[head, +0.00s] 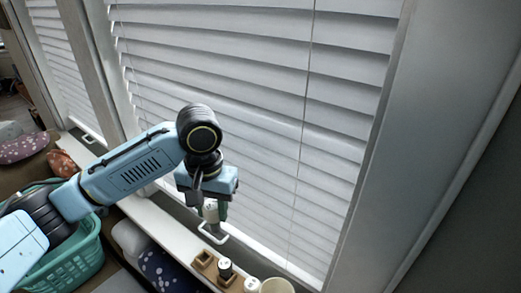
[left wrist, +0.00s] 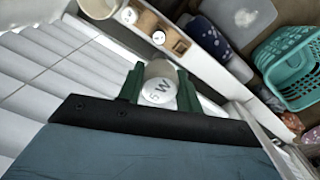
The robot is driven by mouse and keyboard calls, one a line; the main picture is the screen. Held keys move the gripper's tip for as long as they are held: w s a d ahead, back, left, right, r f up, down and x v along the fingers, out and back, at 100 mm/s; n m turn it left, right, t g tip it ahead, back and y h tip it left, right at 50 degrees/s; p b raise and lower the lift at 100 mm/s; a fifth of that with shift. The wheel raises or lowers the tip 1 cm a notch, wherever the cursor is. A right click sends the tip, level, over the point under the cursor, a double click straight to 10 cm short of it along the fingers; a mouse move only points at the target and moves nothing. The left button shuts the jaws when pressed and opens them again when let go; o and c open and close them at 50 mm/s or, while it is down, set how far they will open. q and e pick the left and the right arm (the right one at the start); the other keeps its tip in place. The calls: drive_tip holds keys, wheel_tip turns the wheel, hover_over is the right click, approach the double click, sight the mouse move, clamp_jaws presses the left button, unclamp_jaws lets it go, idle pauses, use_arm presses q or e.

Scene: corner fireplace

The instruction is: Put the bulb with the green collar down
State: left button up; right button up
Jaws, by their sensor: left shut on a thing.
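My left gripper (head: 211,208) is shut on a white, round-ended bulb (head: 211,213) above the window sill. In the left wrist view the bulb (left wrist: 159,86) sits between the two dark green fingers of the gripper (left wrist: 160,80), its flat end with dark lettering facing the camera. The fingers cover its sides, so I cannot tell its collar's colour. A wooden holder (head: 205,259) with square recesses stands on the sill, below and to the right of the gripper; it also shows in the left wrist view (left wrist: 149,19). My right gripper is not in view.
A dark-collared bulb (head: 225,266) stands at the holder. A white bulb (head: 251,285) and a cream cup (head: 277,287) stand to its right. Blinds (head: 250,100) rise behind the sill. A teal basket (head: 75,266) and cushions (head: 160,270) lie below it.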

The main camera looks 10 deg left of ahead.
use_arm(q)
drive_tip(key=w+a+f+b, duration=0.1)
drive_tip(key=a+f+b, duration=0.1)
drive_tip(key=f, duration=0.6)
drive_tip(key=w+a+f+b, duration=0.2)
drive_tip(key=a+f, duration=0.2)
drive_tip(key=f, duration=0.4)
drive_tip(key=w+a+f+b, duration=0.2)
drive_tip(key=a+f, duration=0.1)
drive_tip(key=f, duration=0.6)
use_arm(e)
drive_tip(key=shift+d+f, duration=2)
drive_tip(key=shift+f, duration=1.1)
use_arm(q)
drive_tip(key=o, duration=0.7)
drive_tip(key=shift+f, duration=0.15)
drive_tip(key=shift+o, duration=0.9)
drive_tip(key=shift+r, duration=0.25)
wheel_tip(320, 180, up, 12)
drive_tip(key=p, duration=0.2)
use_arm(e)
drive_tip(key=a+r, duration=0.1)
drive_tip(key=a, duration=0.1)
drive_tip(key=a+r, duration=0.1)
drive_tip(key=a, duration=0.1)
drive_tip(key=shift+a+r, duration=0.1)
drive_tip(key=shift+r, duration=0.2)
use_arm(q)
drive_tip(key=shift+f, duration=0.1)
